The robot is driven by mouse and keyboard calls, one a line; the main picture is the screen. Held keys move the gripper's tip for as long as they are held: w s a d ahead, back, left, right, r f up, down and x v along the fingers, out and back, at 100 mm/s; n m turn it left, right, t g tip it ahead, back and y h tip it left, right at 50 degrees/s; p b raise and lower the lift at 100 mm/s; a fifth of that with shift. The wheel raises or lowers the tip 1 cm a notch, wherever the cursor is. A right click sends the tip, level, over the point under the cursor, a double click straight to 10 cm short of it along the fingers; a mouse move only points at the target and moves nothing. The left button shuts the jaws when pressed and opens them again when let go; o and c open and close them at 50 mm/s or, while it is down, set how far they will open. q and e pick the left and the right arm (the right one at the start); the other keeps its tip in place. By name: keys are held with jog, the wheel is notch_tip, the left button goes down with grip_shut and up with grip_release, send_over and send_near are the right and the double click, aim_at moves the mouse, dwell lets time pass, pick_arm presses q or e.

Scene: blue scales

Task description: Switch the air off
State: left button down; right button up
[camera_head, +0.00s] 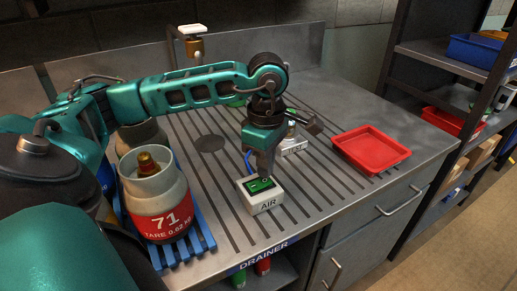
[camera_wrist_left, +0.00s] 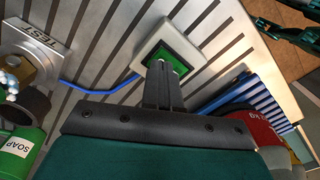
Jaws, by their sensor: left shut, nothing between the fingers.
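The air switch is a white box (camera_head: 264,203) labelled AIR, with a green rocker (camera_head: 261,185) on top, standing on the slatted drainer near the front edge. It also shows in the left wrist view, with its white frame (camera_wrist_left: 153,36) around the green rocker (camera_wrist_left: 185,47). My left gripper (camera_head: 266,174) points down at the rocker, fingers shut and empty. In the left wrist view the closed fingertips (camera_wrist_left: 164,66) overlap the near edge of the rocker; I cannot tell whether they touch it. The fingers hide part of the rocker. My right gripper is not in view.
A grey cylinder (camera_head: 157,190) with a red 71 label stands on a blue rack (camera_head: 199,232) left of the switch. A red tray (camera_head: 371,149) lies to the right. A blue hose (camera_wrist_left: 100,89) runs from the switch to the TEST fitting (camera_wrist_left: 38,45). Drainer between switch and tray is clear.

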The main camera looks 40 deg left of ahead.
aim_at(265, 181)
pick_arm(q)
jog(key=shift+f+b, duration=0.8)
jog(key=shift+f, duration=0.15)
jog(key=shift+r, duration=0.15)
jog(key=shift+r+p, duration=2.5)
jog(key=shift+r, duration=0.95)
jog(key=shift+s+f, duration=0.1)
